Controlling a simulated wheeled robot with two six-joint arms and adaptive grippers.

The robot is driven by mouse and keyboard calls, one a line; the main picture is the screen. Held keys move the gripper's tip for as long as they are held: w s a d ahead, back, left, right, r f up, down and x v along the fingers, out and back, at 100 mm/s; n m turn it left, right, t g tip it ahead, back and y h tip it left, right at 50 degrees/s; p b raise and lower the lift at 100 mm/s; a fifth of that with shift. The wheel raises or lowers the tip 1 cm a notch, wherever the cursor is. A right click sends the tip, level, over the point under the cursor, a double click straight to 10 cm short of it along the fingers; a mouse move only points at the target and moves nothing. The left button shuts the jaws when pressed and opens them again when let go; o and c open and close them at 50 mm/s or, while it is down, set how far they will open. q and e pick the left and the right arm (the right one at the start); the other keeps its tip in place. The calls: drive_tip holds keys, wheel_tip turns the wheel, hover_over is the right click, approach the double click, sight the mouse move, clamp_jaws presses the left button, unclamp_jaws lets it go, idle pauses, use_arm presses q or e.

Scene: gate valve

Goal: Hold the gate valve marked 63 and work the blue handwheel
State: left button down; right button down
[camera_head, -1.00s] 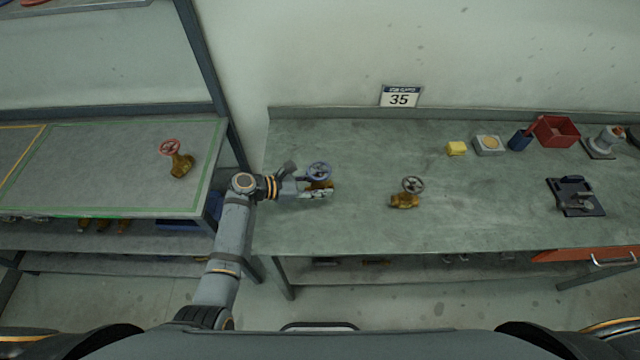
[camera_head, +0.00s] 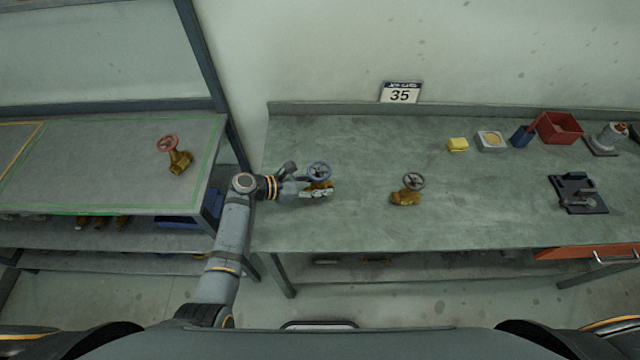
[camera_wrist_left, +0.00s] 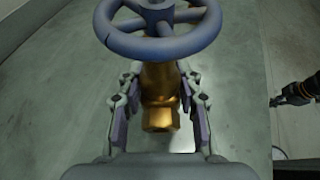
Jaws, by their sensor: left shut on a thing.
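A brass gate valve (camera_wrist_left: 160,88) with a blue handwheel (camera_head: 319,171) stands at the left part of the workbench. In the left wrist view the blue handwheel (camera_wrist_left: 158,30) is above the brass body. My left gripper (camera_head: 318,190) is shut on the valve body, below the handwheel. Its two fingers (camera_wrist_left: 160,110) flank the brass in the left wrist view. No 63 mark is legible. A dark part with an orange ring at the right of the left wrist view appears to be my right gripper (camera_wrist_left: 276,101); its jaws are unclear.
A brass valve with a dark handwheel (camera_head: 407,195) stands to the right. A red-wheeled valve (camera_head: 178,160) is on the left shelf. A 35 sign (camera_head: 400,93), yellow block (camera_head: 458,145), red bin (camera_head: 560,127) and black fixture (camera_head: 577,194) are farther off. The bench between is clear.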

use_arm(q)
drive_tip(key=shift+f+b, duration=1.3)
drive_tip(key=shift+f, duration=0.65)
idle(1.0)
